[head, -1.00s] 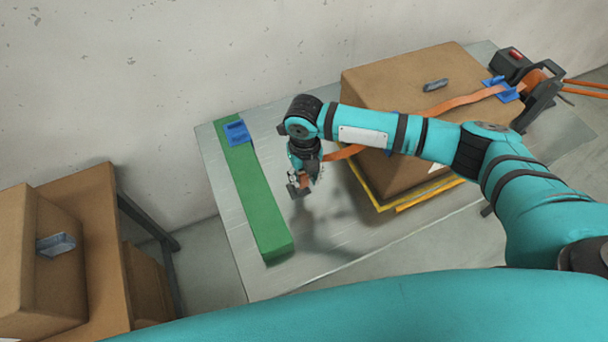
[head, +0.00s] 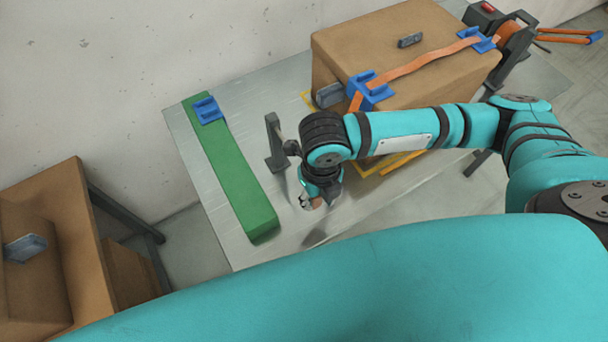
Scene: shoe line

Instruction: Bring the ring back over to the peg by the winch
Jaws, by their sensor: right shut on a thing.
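The winch (head: 516,38) is a dark unit with a red spot at the table's far right end. The orange strap (head: 430,64) runs from it over the large cardboard box and down the box's left side. The ring is too small and covered to make out. A grey post (head: 273,143) with a short peg stands behind my right gripper. I cannot make out a separate peg by the winch. My left gripper is out of view.
The cardboard box (head: 345,45) on a yellow-edged base has blue corner guards (head: 368,92) under the strap. A green beam (head: 235,175) with a blue guard lies left of my gripper. Bare table (head: 290,243) shows between them. More boxes (head: 30,250) stand at left.

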